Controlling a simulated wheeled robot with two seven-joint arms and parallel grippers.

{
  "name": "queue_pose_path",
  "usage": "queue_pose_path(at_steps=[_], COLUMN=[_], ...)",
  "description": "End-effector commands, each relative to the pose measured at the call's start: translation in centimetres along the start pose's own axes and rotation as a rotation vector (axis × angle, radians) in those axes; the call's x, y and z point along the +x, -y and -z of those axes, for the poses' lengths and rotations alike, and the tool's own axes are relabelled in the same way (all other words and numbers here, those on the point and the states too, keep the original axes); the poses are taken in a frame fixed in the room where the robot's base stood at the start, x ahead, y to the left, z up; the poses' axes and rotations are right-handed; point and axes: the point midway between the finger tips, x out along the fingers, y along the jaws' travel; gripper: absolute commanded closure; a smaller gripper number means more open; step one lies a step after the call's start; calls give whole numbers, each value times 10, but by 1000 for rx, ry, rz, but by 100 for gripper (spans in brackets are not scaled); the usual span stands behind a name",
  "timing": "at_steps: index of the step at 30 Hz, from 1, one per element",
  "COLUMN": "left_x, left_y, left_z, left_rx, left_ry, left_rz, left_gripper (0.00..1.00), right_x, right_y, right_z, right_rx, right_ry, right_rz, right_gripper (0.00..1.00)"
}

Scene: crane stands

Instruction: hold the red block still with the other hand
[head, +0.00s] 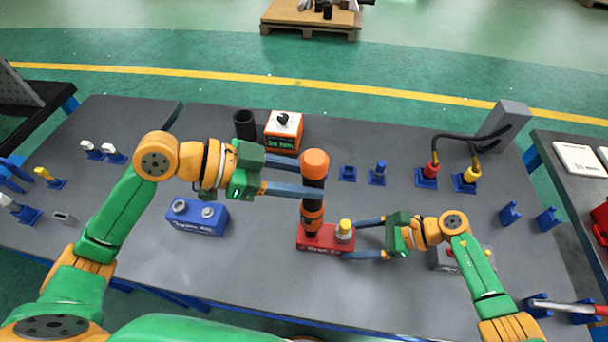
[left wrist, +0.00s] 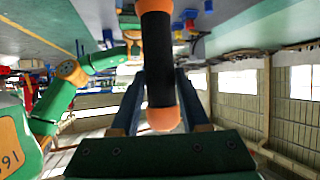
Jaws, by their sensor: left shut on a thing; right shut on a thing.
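The red block (head: 318,243) lies on the grey table near its middle. A white and yellow-topped piece (head: 345,229) stands on its right part. My right gripper (head: 354,239) comes from the right, shut on the block's right end, one finger on each side. My left gripper (head: 308,180) is shut on an upright orange and black driver-like tool (head: 314,165), which also shows between the fingers in the left wrist view (left wrist: 158,60). The tool's lower end is over the red block's left part; I cannot tell how firmly it touches.
A grey block (head: 458,258) is partly behind my right arm. Small blue holders (head: 377,174) stand at the back right.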

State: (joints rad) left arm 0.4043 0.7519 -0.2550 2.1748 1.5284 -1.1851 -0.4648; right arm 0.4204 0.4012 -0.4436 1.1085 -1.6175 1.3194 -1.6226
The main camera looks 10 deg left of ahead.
Motion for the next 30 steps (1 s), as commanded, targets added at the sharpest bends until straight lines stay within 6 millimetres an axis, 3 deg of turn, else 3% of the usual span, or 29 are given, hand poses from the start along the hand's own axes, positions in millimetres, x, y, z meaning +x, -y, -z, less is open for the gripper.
queue_pose_path(at_steps=[22,30], left_x=[0,-9], left_y=[0,0], left_z=[0,19], left_rx=[1,4], left_ry=[-2,-4], left_rz=[0,1], left_gripper=[100,100], right_x=[0,0], right_y=[0,0], right_z=[0,0], right_rx=[-1,-1], right_ry=[1,1], right_rz=[0,0], right_gripper=[100,100])
